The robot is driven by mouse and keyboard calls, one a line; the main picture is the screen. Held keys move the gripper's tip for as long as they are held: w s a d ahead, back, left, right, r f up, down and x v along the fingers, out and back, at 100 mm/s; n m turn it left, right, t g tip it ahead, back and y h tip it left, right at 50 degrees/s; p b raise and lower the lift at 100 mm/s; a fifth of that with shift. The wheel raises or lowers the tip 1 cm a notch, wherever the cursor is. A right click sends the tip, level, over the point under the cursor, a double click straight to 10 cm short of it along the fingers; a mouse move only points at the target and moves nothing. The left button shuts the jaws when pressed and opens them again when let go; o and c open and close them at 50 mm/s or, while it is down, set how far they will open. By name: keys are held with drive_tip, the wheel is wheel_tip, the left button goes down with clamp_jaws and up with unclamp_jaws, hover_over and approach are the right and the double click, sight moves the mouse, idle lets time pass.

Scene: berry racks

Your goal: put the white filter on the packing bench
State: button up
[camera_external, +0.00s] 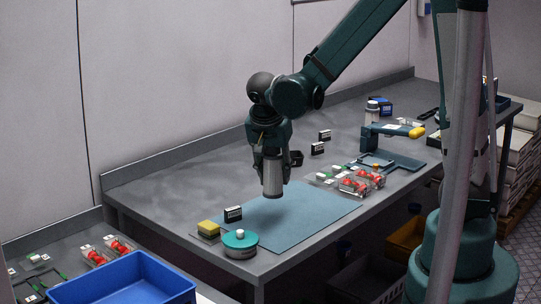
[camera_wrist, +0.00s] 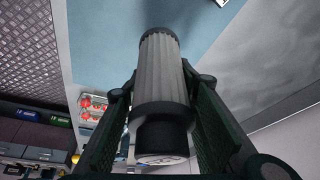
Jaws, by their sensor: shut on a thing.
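My gripper (camera_external: 271,174) points down over the blue mat (camera_external: 305,212) on the grey bench (camera_external: 180,197). It is shut on a pale, ribbed cylinder with dark end caps, the white filter (camera_external: 273,187). The filter hangs upright and appears to be a little above the mat. In the wrist view the filter (camera_wrist: 160,72) sits between the two dark fingers, with its dark cap nearest the camera. The blue mat (camera_wrist: 115,35) shows beyond it. I cannot tell from a label which surface is the packing bench.
Red parts (camera_external: 355,185) and a teal press-like tool (camera_external: 390,132) lie to the right. A blue bin (camera_external: 125,280) is at front left.

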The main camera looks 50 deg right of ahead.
sight(270, 160)
drive_tip(key=shift+f, duration=1.1)
drive_tip(key=shift+f+b, duration=0.4)
drive_tip(key=shift+f, duration=1.7)
drive_tip(key=shift+f, duration=0.15)
drive_tip(key=o, duration=0.9)
drive_tip(key=shift+p+v, duration=0.8)
drive_tip(key=shift+v, duration=5.4)
drive_tip(key=shift+d, duration=0.1)
